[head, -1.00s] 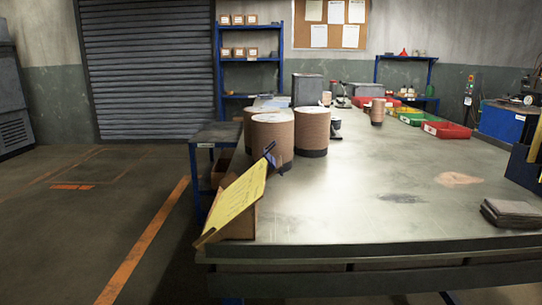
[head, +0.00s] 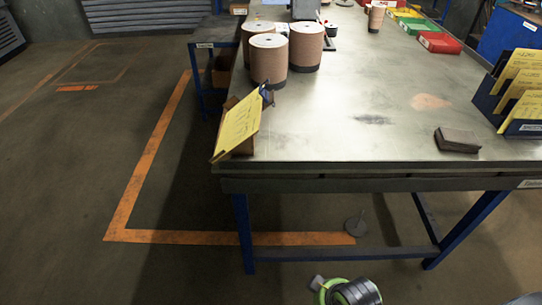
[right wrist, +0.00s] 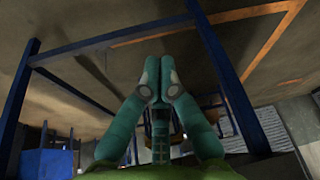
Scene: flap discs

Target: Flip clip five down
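A dark blue clip (head: 267,95) shows at the top of a yellow sheet (head: 238,128) on a tilted brown holder at the table's left front corner. Any number on the clip is too small to read. Tall stacks of brown discs (head: 269,60) stand just behind it. My right gripper (right wrist: 155,68) shows in the right wrist view with its teal fingertips together and nothing visible between them. It is below table height, apart from the clip. My left gripper is not in view.
The metal table (head: 340,140) has a clear middle. A dark pad stack (head: 457,140) lies near its front edge, and a blue rack (head: 490,100) with yellow cards stands at right. Red (head: 439,43) and green bins line the far right. Blue legs (head: 243,232) stand below.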

